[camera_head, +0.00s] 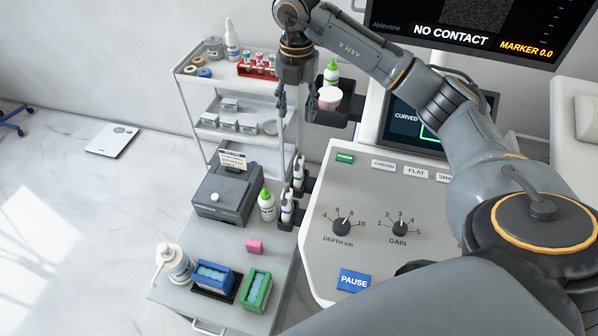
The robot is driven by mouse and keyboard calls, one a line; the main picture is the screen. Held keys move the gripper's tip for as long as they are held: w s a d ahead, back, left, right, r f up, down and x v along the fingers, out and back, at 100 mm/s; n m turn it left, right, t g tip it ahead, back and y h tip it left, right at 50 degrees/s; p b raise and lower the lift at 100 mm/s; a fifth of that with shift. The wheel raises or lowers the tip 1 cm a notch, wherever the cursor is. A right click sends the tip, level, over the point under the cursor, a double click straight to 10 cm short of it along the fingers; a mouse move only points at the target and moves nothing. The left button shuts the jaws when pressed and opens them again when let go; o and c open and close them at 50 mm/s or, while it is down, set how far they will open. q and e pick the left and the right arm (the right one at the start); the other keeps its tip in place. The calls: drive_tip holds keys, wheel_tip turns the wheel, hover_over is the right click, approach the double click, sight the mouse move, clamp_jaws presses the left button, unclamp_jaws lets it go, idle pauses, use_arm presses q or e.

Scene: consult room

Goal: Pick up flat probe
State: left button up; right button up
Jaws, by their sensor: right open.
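Two white-and-dark probes sit upright in black holders on the left side of the ultrasound console (330,210). The front probe (287,207) and the rear probe (298,173) are small here, and I cannot tell which one is the flat probe. My right gripper (282,108) hangs pointing down, above and behind the two holders, in front of the white shelf cart. It is open, with nothing seen in it, and apart from both probes. My left gripper is not in view.
A black side tray (333,118) holds a pink-topped jar and a green-capped bottle. A grey box (228,193), a green-capped bottle (266,204) and a pump bottle (173,263) stand on the lower cart. A shelf cart (190,88) stands behind. The monitor (480,25) reads NO CONTACT.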

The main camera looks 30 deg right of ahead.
drive_tip(key=b, duration=0.6)
approach(299, 170)
drive_tip(key=shift+w+d+r, duration=0.3)
drive_tip(key=shift+w+r, duration=0.1)
drive_tip(key=shift+w, duration=0.2)
drive_tip(key=shift+w+d+r, duration=0.25)
drive_tip(key=shift+w+r, duration=0.1)
drive_tip(key=shift+w, duration=0.25)
wheel_tip(299, 170, down, 8)
drive_tip(key=shift+f+p, duration=0.1)
drive_tip(key=shift+p, duration=0.7)
drive_tip(key=f+p, duration=0.1)
drive_tip(key=f, duration=0.1)
drive_tip(key=s+f+p, duration=0.1)
drive_tip(key=f, duration=0.1)
drive_tip(key=shift+f, duration=0.75)
drive_tip(key=shift+r, duration=0.1)
clamp_jaws()
